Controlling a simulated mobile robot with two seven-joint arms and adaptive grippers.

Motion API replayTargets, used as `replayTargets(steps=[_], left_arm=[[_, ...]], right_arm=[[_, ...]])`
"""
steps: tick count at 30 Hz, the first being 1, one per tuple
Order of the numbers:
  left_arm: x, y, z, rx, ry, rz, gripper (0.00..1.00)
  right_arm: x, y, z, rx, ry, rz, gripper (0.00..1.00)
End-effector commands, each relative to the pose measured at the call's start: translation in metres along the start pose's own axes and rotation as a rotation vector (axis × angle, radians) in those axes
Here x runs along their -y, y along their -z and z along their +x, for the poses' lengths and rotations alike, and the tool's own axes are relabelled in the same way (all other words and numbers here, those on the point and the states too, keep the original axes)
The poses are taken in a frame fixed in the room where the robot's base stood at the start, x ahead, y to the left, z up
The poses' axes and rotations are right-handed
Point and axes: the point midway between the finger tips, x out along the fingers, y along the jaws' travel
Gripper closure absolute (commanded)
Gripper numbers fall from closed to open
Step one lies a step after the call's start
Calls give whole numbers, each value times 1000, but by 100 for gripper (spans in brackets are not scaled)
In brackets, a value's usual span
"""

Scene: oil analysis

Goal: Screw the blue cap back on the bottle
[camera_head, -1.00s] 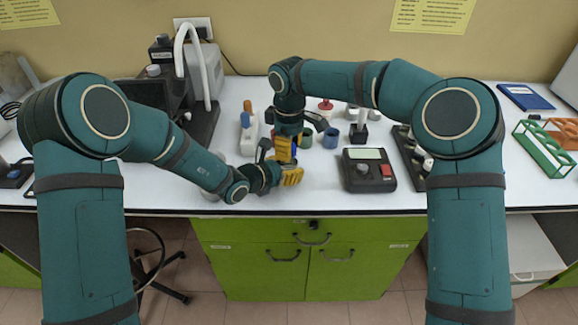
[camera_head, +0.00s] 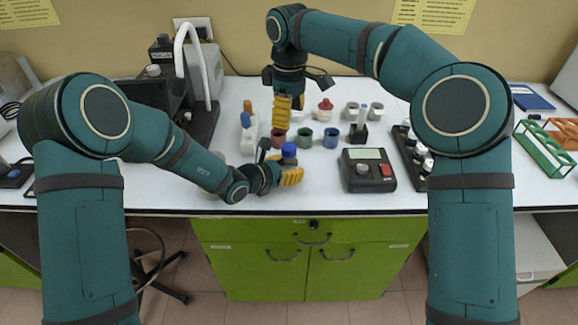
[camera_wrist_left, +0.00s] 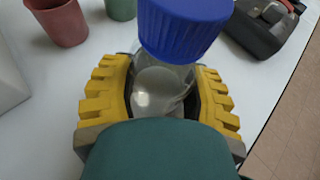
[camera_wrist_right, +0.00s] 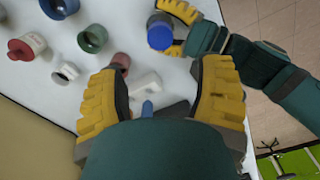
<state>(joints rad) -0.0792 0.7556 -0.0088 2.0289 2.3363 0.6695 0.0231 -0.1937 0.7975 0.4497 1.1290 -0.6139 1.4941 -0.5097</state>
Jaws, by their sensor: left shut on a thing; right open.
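A clear glass bottle (camera_wrist_left: 160,88) stands between the yellow fingers of my left gripper (camera_head: 290,172), which is shut on it above the table's front part. The blue cap (camera_wrist_left: 185,25) sits on the bottle's mouth; how tight it is, I cannot tell. The cap also shows in the head view (camera_head: 289,150) and in the right wrist view (camera_wrist_right: 160,36). My right gripper (camera_head: 282,108) points down, behind and above the cap, apart from it. Its fingers (camera_wrist_right: 160,92) are spread wide and hold nothing.
Behind the bottle are a red-brown cup (camera_head: 278,137), a green cup (camera_head: 305,137) and a blue cup (camera_head: 331,138). A white bottle with a blue tip (camera_head: 247,135) is at left. A dark device (camera_head: 367,170) is at right. The table's front edge is close.

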Motion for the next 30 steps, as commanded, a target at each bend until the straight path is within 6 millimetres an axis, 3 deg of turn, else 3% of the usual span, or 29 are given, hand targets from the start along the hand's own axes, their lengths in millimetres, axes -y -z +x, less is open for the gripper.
replayTargets(steps=[6, 15, 16, 18, 30], left_arm=[[0, 0, 0, 1, 0, 0, 100], [0, 0, 0, 1, 0, 0, 100], [0, 0, 0, 1, 0, 0, 37], [0, 0, 0, 1, 0, 0, 16], [-1, -1, -5, 1, -1, 1, 16]], right_arm=[[0, 0, -17, 0, -1, 0, 33], [0, 0, -19, 0, 0, 0, 33], [0, 0, -19, 0, 0, 0, 33], [0, 0, -19, 0, 0, 0, 33], [0, 0, -18, 0, 0, 0, 33]])
